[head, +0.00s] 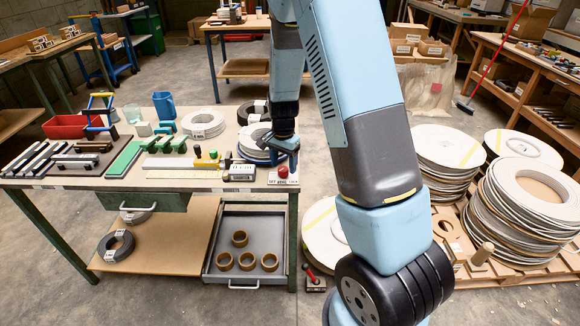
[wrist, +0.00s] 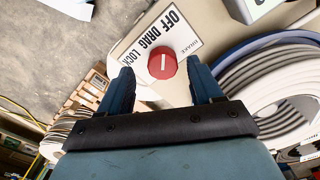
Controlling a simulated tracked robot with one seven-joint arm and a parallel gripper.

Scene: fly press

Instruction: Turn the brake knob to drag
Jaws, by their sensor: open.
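The red brake knob (wrist: 162,66) has a white line on top and sits on a white plate (wrist: 188,44) printed OFF, DRAG, LOCK and BRAKE. The line runs roughly up the wrist picture, toward the OFF and DRAG side; which word it marks I cannot tell exactly. In the head view the knob (head: 283,172) is at the bench's front right corner. My gripper (wrist: 162,85) is open, its two fingers on either side of the knob in the wrist picture, with gaps showing. In the head view my gripper (head: 288,150) is just above and behind the knob.
White rings (wrist: 275,90) stacked on the bench lie close to my right finger in the wrist view. The bench (head: 75,184) also holds green and yellow parts (head: 165,145) left of the knob. Stacked discs (head: 530,205) stand on a pallet at right.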

